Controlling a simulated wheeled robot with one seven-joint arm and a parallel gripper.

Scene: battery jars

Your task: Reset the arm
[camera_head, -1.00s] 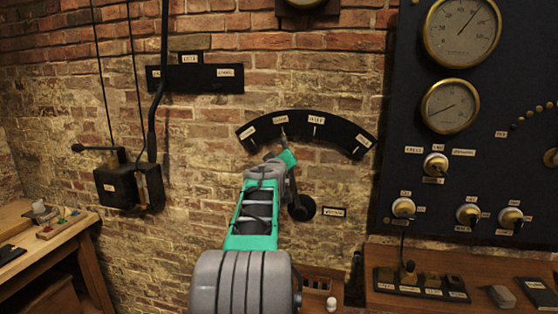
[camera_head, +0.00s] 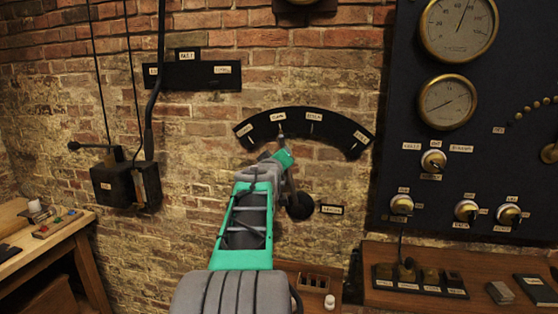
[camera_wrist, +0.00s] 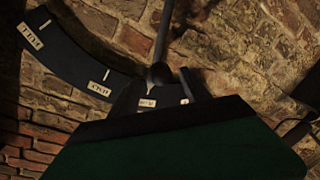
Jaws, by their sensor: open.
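My gripper (camera_head: 283,155) is at the end of my grey and green arm, in front of the curved black dial plate (camera_head: 347,135) on the brick wall. It is open. A dark lever (camera_head: 291,184) rises from a round black pivot (camera_head: 300,206) behind the gripper, its tip by the second label from the left. In the wrist view the lever (camera_wrist: 164,40) ends in a rounded tip close to my gripper (camera_wrist: 170,88). The plate (camera_wrist: 65,50) and its labels show there too. Whether the jaws touch the lever cannot be told.
A dark gauge panel (camera_head: 400,120) with brass knobs stands at the right, above a wooden bench (camera_head: 450,258) with a jack block (camera_head: 388,283). A black switch box (camera_head: 115,185) hangs at the left, above a wooden table (camera_head: 60,240). Bare brick lies between.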

